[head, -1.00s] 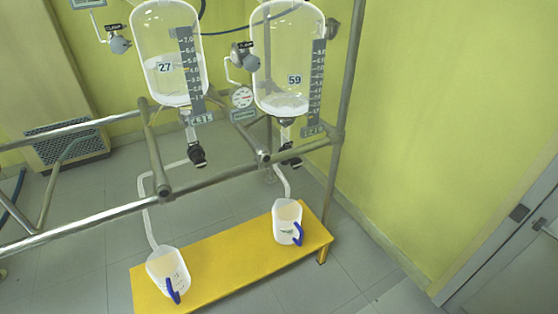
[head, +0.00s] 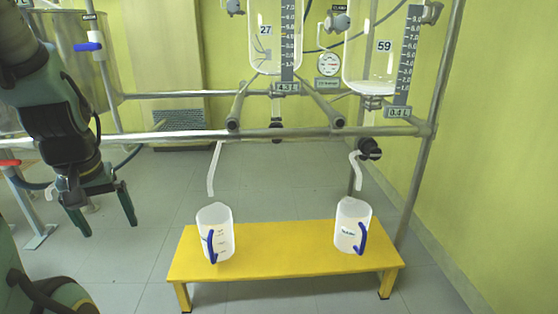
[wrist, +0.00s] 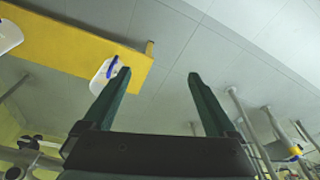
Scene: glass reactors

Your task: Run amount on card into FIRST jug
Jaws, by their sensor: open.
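Two white jugs with blue handles stand upright on a yellow bench, a left jug (head: 225,240) and a right jug (head: 346,222). Labels on them are too small to read; I cannot tell which is FIRST. Above hang glass vessel 27 (head: 262,52), tagged 4.3 L, and glass vessel 59 (head: 362,70), tagged 0.4 L, with little in it. Black outlet valves show under vessel 27 (head: 277,131) and under vessel 59 (head: 370,149). My gripper (head: 107,225) is open and empty, left of the bench and apart from everything. It also shows in the wrist view (wrist: 159,74). No readable card shows.
A metal rail (head: 180,136) crosses in front of the vessels, above the yellow bench (head: 285,250). White outlet hoses hang over the jugs. A steel tank (head: 62,55) and a blue-handled valve (head: 89,46) stand at the left. The floor before the bench is clear.

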